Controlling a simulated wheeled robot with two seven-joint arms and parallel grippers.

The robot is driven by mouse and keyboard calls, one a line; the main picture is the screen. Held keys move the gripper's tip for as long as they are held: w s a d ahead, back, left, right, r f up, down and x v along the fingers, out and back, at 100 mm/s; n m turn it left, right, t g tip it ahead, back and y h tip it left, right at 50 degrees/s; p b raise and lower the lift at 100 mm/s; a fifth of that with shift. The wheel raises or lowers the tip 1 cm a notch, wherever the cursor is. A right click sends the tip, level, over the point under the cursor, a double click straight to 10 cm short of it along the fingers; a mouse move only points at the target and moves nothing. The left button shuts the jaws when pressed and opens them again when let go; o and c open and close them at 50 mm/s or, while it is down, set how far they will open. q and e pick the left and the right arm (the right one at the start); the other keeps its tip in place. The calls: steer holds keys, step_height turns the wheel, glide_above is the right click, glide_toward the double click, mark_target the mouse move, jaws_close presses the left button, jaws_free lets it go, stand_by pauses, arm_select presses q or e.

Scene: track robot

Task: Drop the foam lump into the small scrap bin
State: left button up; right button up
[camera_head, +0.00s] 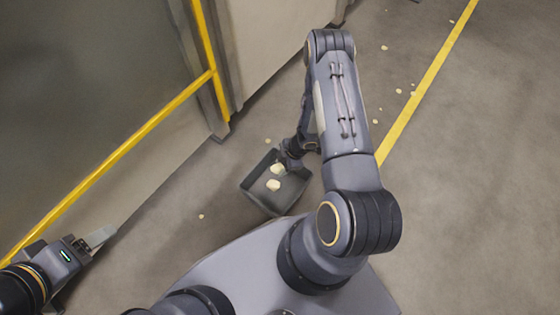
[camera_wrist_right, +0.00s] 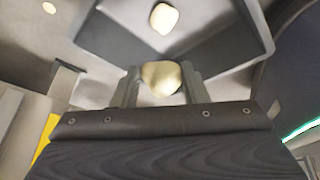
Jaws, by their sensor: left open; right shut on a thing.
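My right gripper (camera_head: 281,163) reaches down over the small dark grey scrap bin (camera_head: 254,175) on the floor. It is shut on a pale yellow foam lump (camera_head: 277,169). In the right wrist view the held lump (camera_wrist_right: 162,77) sits between the two fingers, with the bin's wall (camera_wrist_right: 225,45) around and beyond it. A second pale lump (camera_head: 273,185) lies inside the bin; it also shows in the right wrist view (camera_wrist_right: 163,18). How far the held lump is above the bin floor is unclear. My left gripper (camera_head: 100,238) is open and empty at the lower left, away from the bin.
Several small pale crumbs (camera_head: 384,48) are scattered on the grey floor, mostly at the upper right near a yellow floor line (camera_head: 428,80). A yellow rail (camera_head: 130,146) and a grey wall panel stand on the left. Floor right of the line is largely clear.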

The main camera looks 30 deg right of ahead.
step_height(320, 180, down, 5)
steer(key=b, duration=0.4)
steer(key=shift+f, duration=0.15)
steer(key=o, duration=1)
steer(key=shift+p+v, duration=1.95)
steer(key=shift+v, duration=2)
